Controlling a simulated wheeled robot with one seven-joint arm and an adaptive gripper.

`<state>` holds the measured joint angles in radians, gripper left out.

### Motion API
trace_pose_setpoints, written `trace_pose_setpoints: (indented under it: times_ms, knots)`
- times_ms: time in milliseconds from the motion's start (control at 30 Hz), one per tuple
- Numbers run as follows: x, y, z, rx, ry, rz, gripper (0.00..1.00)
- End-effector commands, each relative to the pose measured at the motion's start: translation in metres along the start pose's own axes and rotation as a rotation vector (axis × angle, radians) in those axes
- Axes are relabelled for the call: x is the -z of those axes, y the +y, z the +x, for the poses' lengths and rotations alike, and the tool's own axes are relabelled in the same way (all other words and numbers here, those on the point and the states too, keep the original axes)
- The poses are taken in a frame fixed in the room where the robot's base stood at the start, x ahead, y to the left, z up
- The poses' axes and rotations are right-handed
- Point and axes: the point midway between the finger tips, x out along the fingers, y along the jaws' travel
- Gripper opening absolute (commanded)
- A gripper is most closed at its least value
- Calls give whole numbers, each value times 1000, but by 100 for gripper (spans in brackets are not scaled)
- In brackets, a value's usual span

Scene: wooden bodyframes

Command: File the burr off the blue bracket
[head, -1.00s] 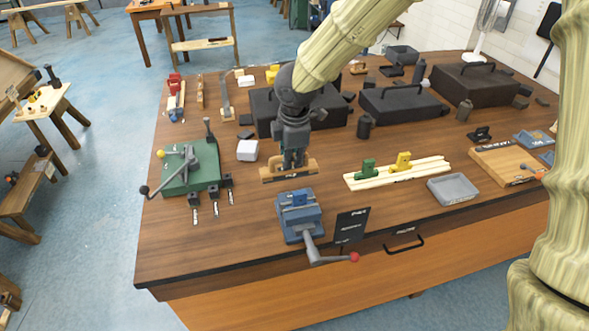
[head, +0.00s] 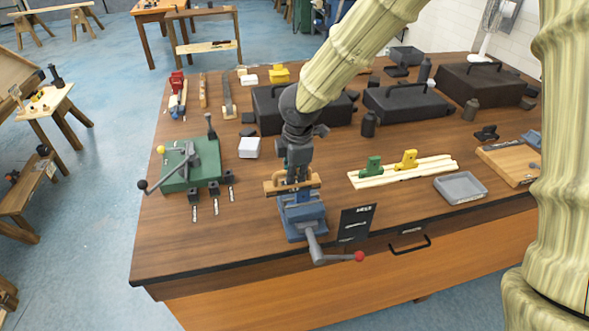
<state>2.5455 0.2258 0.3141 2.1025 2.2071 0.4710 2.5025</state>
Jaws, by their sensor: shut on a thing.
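My gripper (head: 292,179) points down and is shut on a tan wooden bar-like tool (head: 311,181), which looks like the file. The tool lies crosswise at the back of the blue vise (head: 308,232), over its top; I cannot tell whether they touch. The vise stands near the table's front edge, its grey handle with a red knob turned to the front right. I cannot tell the blue bracket apart from the blue vise; the gripper and tool cover part of the vise's top. The burr cannot be made out.
A dark sign (head: 356,223) stands right of the vise. A green machine (head: 190,177) with a lever is at left. Cream rails (head: 440,166) carry a green bracket (head: 371,167) and a yellow bracket (head: 406,160). A grey tray (head: 460,188) lies at right. Dark cases (head: 405,103) stand behind.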

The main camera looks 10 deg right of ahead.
Motion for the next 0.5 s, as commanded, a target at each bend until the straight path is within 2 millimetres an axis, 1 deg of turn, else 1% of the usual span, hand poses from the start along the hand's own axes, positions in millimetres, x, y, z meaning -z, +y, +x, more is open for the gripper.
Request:
trace_pose_setpoints:
  times_ms: [33,100,233,500]
  knots:
    - [0,-3,12,3,-2,-1,0]
    - [-7,0,3,0,1,0,0]
    - [-17,-2,10,3,-1,-2,0]
    - [-37,-1,10,2,1,-8,0]
